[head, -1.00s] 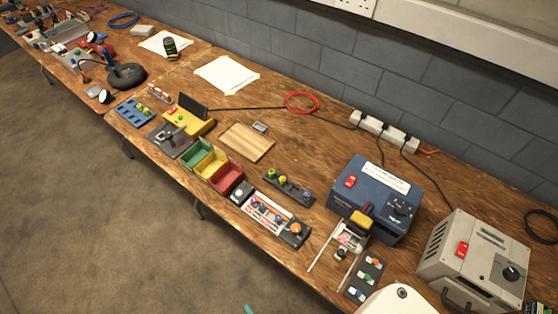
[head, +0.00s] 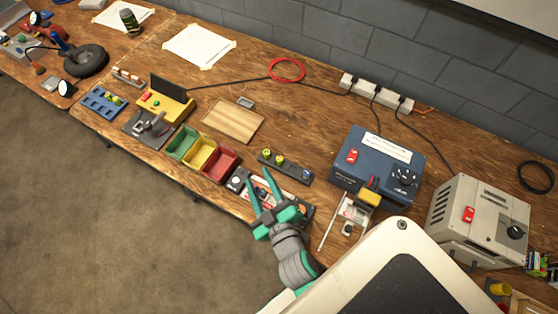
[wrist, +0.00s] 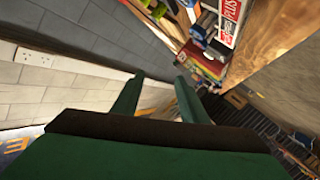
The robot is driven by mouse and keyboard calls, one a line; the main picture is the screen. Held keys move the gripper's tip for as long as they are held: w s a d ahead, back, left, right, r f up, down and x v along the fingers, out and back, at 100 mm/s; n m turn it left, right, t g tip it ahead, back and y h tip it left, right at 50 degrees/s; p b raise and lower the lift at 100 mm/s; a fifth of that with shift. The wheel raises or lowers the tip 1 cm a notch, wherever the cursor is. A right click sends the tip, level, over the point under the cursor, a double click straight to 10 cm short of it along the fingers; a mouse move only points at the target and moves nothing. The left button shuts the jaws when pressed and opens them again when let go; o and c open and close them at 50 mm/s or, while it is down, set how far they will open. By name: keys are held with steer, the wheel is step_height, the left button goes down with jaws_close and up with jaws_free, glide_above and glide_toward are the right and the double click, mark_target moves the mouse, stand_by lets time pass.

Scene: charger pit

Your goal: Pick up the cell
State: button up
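Several small round-topped pieces that may be cells stand in holders; I cannot tell which one is the task's cell. A black strip holder (head: 297,172) carries yellow-green tops (head: 266,154) and a blue spot. A blue rack (head: 92,103) at the left has a yellow-green piece (head: 116,101) in it. My gripper (head: 260,179) is open and empty in the head view, over the bench's front edge by the red bin, left of and nearer than the black holder. In the wrist view its two green fingers (wrist: 157,85) are apart with nothing between them.
Green, yellow and red bins (head: 220,165) stand along the front edge. A wooden board (head: 232,120) lies behind them. A blue charger box (head: 365,178) and a grey box (head: 468,228) stand at the right. The bench behind the black holder is mostly clear.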

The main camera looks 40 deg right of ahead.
steer(key=w+d+r+m+g+h, duration=0.2)
steer(key=w+d+r+m+h, duration=0.15)
steer(key=d+r, duration=0.45)
steer(key=w+d+r+m+g+h, duration=0.15)
steer(key=w+d+r+h, duration=0.3)
steer(key=d, duration=0.65)
steer(key=s+d+r+m+g+h, duration=0.2)
steer(key=d+m+g, duration=0.2)
steer(key=d+m, duration=0.15)
steer(key=s+d+r+m+g+h, duration=0.1)
steer(key=s+d+r+m+g, duration=0.15)
steer(key=d+m+g, duration=0.35)
steer(key=m+g+y, duration=0.2)
steer(key=m+y, duration=0.4)
steer(key=y, duration=1)
glide_above(280, 159)
step_height(280, 159, down, 15)
steer(key=f, duration=0.4)
steer(key=shift+a+f, duration=0.2)
steer(key=shift+f, duration=0.2)
steer(key=shift+w+d+f, duration=0.1)
steer(key=shift+f, duration=1.3)
steer(key=shift+w+d+f, duration=0.1)
steer(key=shift+f, duration=1.25)
steer(key=shift+s, duration=0.15)
jaws_close()
